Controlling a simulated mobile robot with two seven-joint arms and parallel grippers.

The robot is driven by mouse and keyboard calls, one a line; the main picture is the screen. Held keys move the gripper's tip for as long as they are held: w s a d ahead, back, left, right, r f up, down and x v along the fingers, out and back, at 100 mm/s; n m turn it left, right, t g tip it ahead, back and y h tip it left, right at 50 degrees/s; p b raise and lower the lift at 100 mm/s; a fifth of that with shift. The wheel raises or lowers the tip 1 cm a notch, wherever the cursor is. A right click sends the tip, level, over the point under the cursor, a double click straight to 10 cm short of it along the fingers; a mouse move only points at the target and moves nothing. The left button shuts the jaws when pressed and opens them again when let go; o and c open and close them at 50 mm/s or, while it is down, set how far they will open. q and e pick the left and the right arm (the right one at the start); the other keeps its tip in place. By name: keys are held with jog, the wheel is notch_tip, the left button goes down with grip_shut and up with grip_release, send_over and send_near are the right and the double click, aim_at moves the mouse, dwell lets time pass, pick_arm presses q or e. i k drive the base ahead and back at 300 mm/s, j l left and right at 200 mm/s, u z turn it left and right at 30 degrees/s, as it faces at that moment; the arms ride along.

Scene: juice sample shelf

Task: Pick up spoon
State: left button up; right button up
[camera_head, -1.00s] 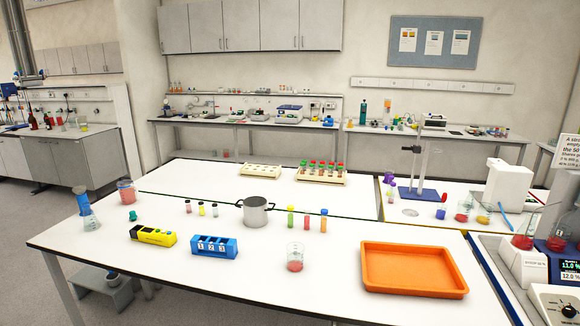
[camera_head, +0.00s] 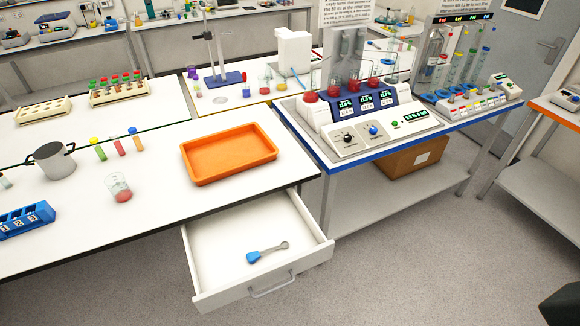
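A small spoon (camera_head: 264,253) with a blue handle and a thin grey end lies flat in an open white drawer (camera_head: 210,275). The blue end points left and the grey end points right and away. The drawer is pulled out beneath the right front part of the white table. Nothing covers the spoon. Neither of my grippers can be made out in the head view.
An orange tray (camera_head: 232,178) lies on the table above the drawer. A beaker (camera_head: 119,188) and a metal pot (camera_head: 53,161) stand left of it. A console bench (camera_head: 425,150) with a box beneath is on the right. A dark shape (camera_head: 562,303) fills the bottom right corner.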

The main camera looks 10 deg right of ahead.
aim_at(252, 257)
jog(key=i+l, duration=0.15)
jog(key=k, duration=0.4)
jog(key=i+l+u, duration=0.25)
jog(key=i+u, duration=0.15)
jog(key=i+l+u, duration=0.65)
jog(key=l+u, duration=0.15)
jog(key=i+l+u, duration=0.2)
jog(key=l+u, duration=0.2)
jog(key=l, duration=0.2)
